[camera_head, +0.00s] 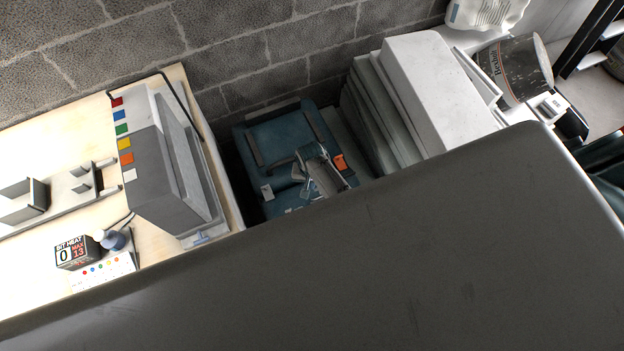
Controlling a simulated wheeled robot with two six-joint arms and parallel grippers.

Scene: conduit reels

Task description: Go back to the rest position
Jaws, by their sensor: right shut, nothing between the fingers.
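The task names no object. A large, smooth dark grey surface (390,265) lies very close to the camera. It fills the lower and right part of the view and hides what is behind it; I take it for part of my own right arm. My right gripper is shut with nothing held, but its fingertips cannot be made out clearly. My left gripper does not show.
A pale wooden bench (45,238) at left carries a grey box (160,170) with coloured tabs. A blue case (270,135) with a tool (322,172) lies low in the gap. A white block (440,90) and a dark can (520,70) stand at right, before a block wall.

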